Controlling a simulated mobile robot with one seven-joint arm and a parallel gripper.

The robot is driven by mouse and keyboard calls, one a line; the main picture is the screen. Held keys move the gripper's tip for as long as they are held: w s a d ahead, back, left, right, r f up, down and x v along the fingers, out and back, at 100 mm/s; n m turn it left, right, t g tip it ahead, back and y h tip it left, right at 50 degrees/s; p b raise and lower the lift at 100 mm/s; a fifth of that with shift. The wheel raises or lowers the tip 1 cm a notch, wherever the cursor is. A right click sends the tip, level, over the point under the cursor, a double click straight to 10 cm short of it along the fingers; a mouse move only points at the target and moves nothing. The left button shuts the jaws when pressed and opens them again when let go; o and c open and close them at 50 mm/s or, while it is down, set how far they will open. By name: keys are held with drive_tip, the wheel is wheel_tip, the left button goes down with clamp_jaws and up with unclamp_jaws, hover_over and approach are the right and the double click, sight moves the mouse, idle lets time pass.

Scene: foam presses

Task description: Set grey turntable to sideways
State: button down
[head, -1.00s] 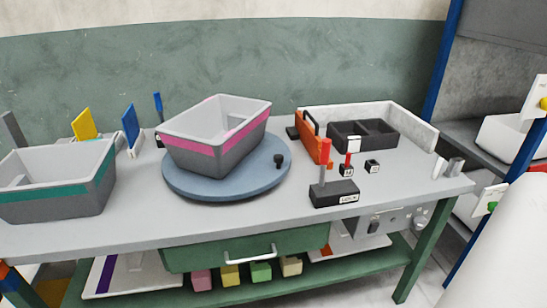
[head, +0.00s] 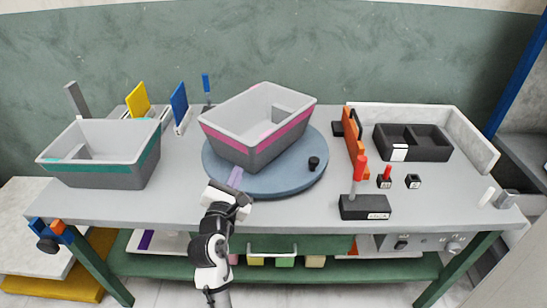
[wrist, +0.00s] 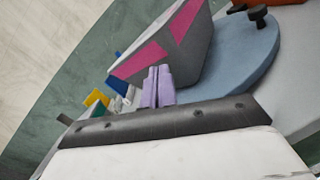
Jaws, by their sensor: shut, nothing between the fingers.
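The round blue-grey turntable (head: 290,182) lies flat on the workbench and carries a grey bin with a pink band (head: 262,148), which sits at a slant. A black knob (head: 314,163) stands up near the turntable's right rim. My gripper (head: 236,174) is at the turntable's front-left edge, close to the bin's front corner. Its lilac fingers are shut with nothing between them. The wrist view shows the fingertips (wrist: 159,69) in front of the bin's grey wall (wrist: 196,52), with the knob (wrist: 257,16) farther right. I cannot tell whether the fingers touch the bin.
A grey bin with a teal band (head: 148,165) stands left on the bench (head: 180,205). Yellow (head: 139,98) and blue (head: 179,102) panels stand behind. At right are a red-handled lever (head: 362,205), an orange toolbox-like piece (head: 353,145) and a black two-part tray (head: 412,142).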

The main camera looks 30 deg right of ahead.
sight(311, 164)
drive_tip(key=s+d+f+n+g+h+p, duration=0.1)
drive_tip(key=s+d+f+g, duration=0.2)
drive_tip(key=s+d, duration=0.15)
drive_tip(key=s+d+f+n+g+h, duration=0.1)
drive_tip(key=s+d+f+g, duration=0.25)
drive_tip(key=d, duration=0.25)
drive_tip(key=shift+t, duration=0.45)
drive_tip(key=p+x, duration=0.1)
drive_tip(key=x, duration=0.3)
drive_tip(key=p+x, duration=0.1)
drive_tip(key=x, duration=0.4)
drive_tip(key=r+p+x, duration=0.1)
drive_tip(key=x, duration=0.3)
drive_tip(key=shift+w+d+p, duration=0.15)
drive_tip(key=shift+d+p, duration=0.15)
drive_tip(key=shift+w+d, duration=0.1)
drive_tip(key=shift+w, duration=0.05)
